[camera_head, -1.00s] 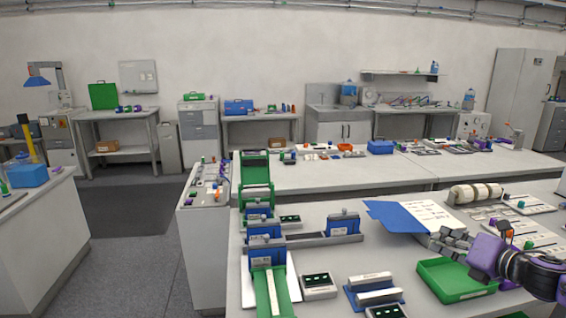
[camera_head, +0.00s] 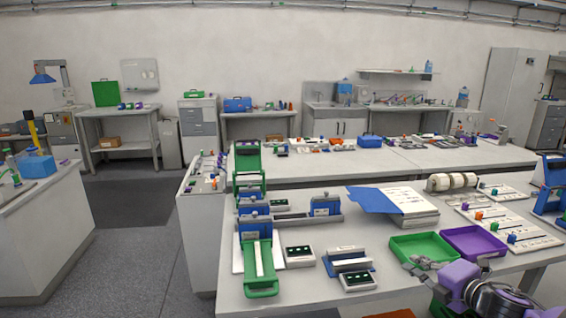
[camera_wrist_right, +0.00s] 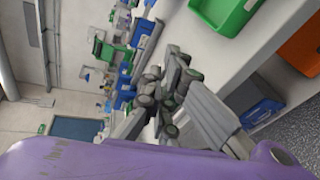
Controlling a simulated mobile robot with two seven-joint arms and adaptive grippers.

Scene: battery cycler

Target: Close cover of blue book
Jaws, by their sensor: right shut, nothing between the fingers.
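The blue book lies on the front bench with its blue cover (camera_head: 374,199) open to the left and its white pages (camera_head: 410,201) facing up. The cover sticks out past the left side of the page block. My right gripper (camera_head: 421,265) is at the front edge of the green tray, nearer to me than the book and clear of it. Its fingers are shut and empty. It also shows in the wrist view (camera_wrist_right: 160,95), where I cannot pick out the book. My left gripper is not in view.
A green tray (camera_head: 397,252) and a purple tray (camera_head: 447,234) lie between my right gripper and the book. A white roll (camera_head: 452,182) is behind the book. Blue and green fixtures (camera_head: 258,262) stand at left.

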